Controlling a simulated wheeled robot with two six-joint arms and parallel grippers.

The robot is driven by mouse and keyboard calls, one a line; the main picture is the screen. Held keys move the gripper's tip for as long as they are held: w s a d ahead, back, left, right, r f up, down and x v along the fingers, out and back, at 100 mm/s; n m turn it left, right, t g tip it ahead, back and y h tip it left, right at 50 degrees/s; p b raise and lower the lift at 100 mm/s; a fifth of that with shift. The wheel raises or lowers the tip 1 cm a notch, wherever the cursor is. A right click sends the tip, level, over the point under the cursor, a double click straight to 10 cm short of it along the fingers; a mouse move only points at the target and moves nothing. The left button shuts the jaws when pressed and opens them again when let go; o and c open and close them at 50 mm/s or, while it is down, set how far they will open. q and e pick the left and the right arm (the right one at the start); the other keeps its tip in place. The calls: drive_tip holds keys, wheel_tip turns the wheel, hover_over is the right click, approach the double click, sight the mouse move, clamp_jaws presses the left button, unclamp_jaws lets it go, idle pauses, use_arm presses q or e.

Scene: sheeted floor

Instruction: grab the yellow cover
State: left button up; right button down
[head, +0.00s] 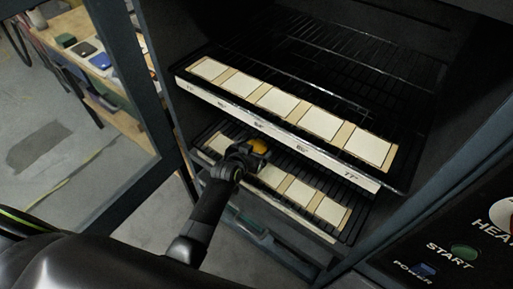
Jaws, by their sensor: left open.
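A small orange-yellow object, which looks like the yellow cover (259,146), shows at the lower rack just beyond my left gripper (246,158). My left arm reaches up from the bottom of the head view, and its gripper is at the front edge of the lower rack. The left gripper is open, and its dark fingers hide part of the yellow cover. I cannot tell whether the fingers touch it. My right gripper is out of view.
The dark cabinet has an upper rack (300,62) jutting out close above my left gripper, with pale squares along its front. The lower rack (345,228) has similar squares. A framed door (125,75) stands open at left. A control panel (465,252) is at right.

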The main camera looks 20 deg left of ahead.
use_arm(q)
drive_tip(key=c, duration=1.2)
